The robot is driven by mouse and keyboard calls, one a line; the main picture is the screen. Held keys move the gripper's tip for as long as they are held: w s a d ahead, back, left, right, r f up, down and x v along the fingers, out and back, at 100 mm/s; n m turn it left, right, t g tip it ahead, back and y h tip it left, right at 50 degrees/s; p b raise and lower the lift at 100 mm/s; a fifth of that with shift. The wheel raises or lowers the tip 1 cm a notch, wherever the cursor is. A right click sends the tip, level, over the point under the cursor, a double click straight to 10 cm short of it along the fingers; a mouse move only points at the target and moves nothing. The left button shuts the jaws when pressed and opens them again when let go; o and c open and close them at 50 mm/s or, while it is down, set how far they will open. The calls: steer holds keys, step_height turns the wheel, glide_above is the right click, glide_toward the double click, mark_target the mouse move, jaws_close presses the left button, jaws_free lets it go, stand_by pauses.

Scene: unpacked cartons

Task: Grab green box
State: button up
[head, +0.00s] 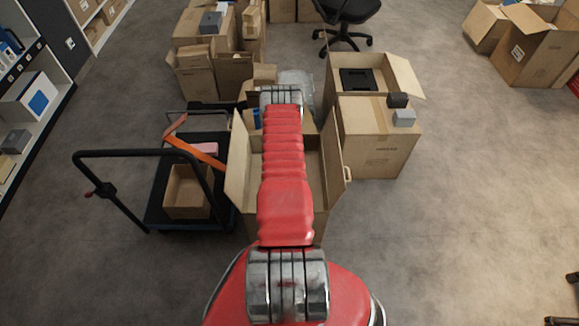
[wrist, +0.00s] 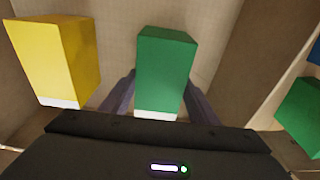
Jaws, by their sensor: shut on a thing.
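A green box (wrist: 165,68) stands in the middle of the wrist view, inside a carton. My gripper (wrist: 160,94) is shut on this green box, with one dark finger along each side of it. The fingers are partly hidden behind the box and the dark wrist body. A second green box (wrist: 301,114) shows at the right edge, apart from the gripper. In the head view my red arm reaches over an open carton (head: 241,160), and the gripper and the held box are hidden.
A yellow box (wrist: 56,58) stands left of the held box, and a blue thing (wrist: 315,52) shows at the far right. Carton walls (wrist: 262,45) are close by. A dark cart (head: 150,222) stands left of the carton; a closed carton (head: 378,150) is to its right.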

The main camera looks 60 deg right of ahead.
steer(key=shift+r, duration=0.15)
steer(key=shift+r, duration=4.9)
